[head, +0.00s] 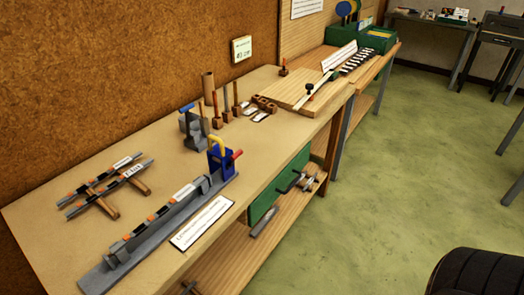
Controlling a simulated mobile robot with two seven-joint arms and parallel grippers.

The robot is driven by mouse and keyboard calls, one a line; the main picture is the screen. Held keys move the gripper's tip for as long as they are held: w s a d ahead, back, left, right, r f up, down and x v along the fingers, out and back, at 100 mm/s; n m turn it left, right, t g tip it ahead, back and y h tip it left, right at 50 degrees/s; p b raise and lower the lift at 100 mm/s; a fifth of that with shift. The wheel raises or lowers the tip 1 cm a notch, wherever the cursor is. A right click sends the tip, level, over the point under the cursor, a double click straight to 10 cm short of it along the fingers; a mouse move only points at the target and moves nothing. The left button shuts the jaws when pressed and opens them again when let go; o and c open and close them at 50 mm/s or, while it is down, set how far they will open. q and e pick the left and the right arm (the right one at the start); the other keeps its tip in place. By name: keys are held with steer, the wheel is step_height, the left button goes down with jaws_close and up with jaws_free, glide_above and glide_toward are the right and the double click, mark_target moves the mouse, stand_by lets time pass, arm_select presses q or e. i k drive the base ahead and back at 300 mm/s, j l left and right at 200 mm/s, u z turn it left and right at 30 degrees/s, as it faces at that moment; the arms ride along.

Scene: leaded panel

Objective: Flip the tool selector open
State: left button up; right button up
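No part is clearly marked as the tool selector. A long grey rail fixture (160,232) lies along the front of the workbench. At its far end stands a blue block (214,168) with a yellow hooked lever (218,145) and a red handle (236,154). I cannot tell whether any of these is the selector, or whether it is open. Neither of my grippers is in view.
The bench top (160,130) has dark bars on wooden supports (130,184) at left, a grey tool (193,130) and upright wooden-handled tools (226,100) behind. A white label (201,222) lies in front. Green floor (400,150) is open at right. A black rounded object (480,275) fills the lower right corner.

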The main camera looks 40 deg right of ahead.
mark_target(239, 152)
steer(key=j+z, duration=0.1)
steer(key=z, duration=0.9)
